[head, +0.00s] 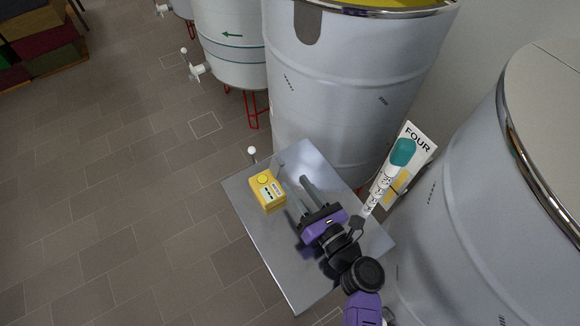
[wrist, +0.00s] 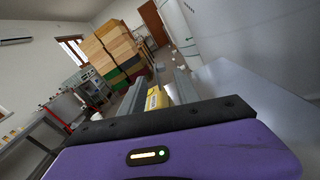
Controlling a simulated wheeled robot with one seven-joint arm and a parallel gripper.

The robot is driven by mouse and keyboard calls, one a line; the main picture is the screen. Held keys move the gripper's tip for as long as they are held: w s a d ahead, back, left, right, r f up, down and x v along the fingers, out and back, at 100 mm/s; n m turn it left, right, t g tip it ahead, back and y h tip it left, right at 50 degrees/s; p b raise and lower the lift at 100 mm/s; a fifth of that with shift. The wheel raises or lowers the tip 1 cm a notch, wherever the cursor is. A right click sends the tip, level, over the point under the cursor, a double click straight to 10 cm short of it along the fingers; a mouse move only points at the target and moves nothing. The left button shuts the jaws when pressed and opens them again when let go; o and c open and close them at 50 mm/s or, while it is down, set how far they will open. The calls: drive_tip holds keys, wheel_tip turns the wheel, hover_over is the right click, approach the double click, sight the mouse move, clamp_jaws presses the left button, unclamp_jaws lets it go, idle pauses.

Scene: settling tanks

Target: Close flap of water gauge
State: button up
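A slim white upright tube with dark markings (head: 382,186) and a teal top (head: 402,151) stands at the right edge of the metal table in the head view; it may be the water gauge. I cannot make out how its flap sits. A yellow box (head: 267,190) with a round knob and a label is on the table. My gripper (head: 297,191) is open and empty over the table, its fingers pointing toward the yellow box, left of the tube. In the wrist view the yellow box (wrist: 155,98) shows between the grey fingers, beyond the purple gripper body.
The grey metal table (head: 275,262) has clear room at its front. A big grey tank (head: 345,95) stands behind it and another (head: 490,215) at the right. A sign reading FOUR (head: 420,142) is behind the tube. Tiled floor is open at left.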

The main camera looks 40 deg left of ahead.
sight(283, 165)
drive_tip(key=x, duration=0.6)
drive_tip(key=shift+w+a, duration=0.3)
drive_tip(key=shift+a, duration=0.05)
